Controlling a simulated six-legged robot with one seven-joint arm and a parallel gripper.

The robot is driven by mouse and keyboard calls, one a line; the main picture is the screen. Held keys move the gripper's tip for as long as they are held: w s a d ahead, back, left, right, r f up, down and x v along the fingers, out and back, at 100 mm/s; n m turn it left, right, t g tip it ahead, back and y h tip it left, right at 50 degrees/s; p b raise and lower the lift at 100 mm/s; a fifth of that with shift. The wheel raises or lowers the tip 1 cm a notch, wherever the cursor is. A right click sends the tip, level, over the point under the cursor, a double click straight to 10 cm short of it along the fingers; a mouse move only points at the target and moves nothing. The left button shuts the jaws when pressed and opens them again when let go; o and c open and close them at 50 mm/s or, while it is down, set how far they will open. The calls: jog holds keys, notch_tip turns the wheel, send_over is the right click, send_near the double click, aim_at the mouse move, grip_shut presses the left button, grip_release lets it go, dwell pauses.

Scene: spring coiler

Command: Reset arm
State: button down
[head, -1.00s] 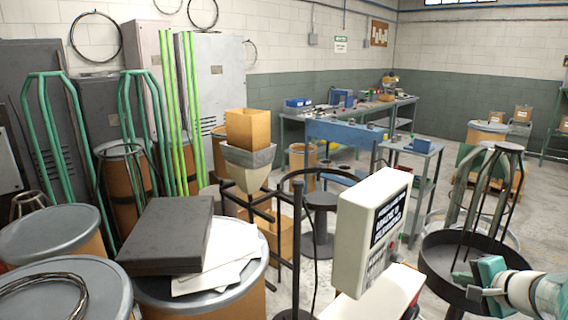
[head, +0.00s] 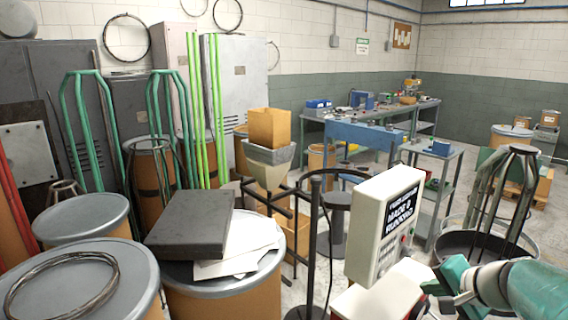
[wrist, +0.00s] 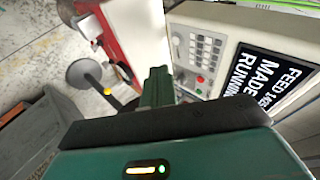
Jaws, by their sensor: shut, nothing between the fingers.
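My gripper (head: 444,287) is at the lower right of the head view, at the end of my green and white arm. Its fingers are shut and hold nothing. It is beside the white control box (head: 383,226), which has a black screen with white text and a keypad. In the wrist view my gripper's green fingers (wrist: 157,88) point at the lower left of the box's keypad panel (wrist: 199,58). The screen (wrist: 268,88) is to their right. I cannot tell whether the fingers touch the panel.
A dark round pan with a black wire frame (head: 490,245) stands behind my arm. Drums with grey lids (head: 85,285) fill the left front. A black box (head: 190,232) and papers lie on one drum. A blue bench (head: 345,135) stands behind; grey floor is open at right.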

jog(key=s+a+n+g+h, duration=0.2)
jog(key=s+a+n, duration=0.9)
jog(key=a, duration=0.7)
jog(key=s+g, duration=0.1)
jog(key=s, duration=0.2)
jog(key=shift+s+a+r+g+h, duration=0.25)
jog(key=shift+s+g+h, duration=0.05)
jog(key=shift+h, duration=0.1)
